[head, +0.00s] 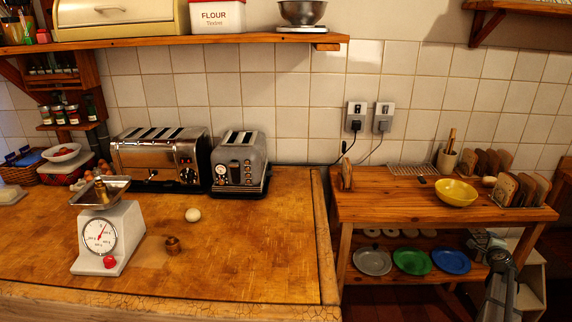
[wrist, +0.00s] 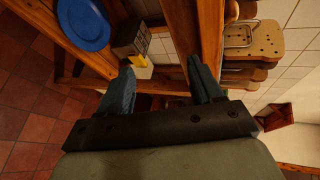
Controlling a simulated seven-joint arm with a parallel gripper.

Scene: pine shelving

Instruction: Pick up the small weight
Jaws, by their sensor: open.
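A small brass-brown weight (head: 173,245) stands on the wooden counter, to the right of a white kitchen scale (head: 112,238). Another brass weight (head: 101,190) stands in the metal pan on top of the scale. My gripper (wrist: 162,80) is open in the wrist view, with its two blue-grey fingers apart and nothing held between them. In the head view part of my arm shows at the lower right, beside the side table and far from the weights. The wrist view shows neither weight.
A white egg-like object (head: 193,214) lies near the small weight. Two toasters (head: 160,158) (head: 240,163) stand behind. The side table (head: 395,206) holds a yellow bowl (head: 456,192), with coloured plates below. The counter's right part is clear. A wall shelf (head: 130,42) overhangs the back.

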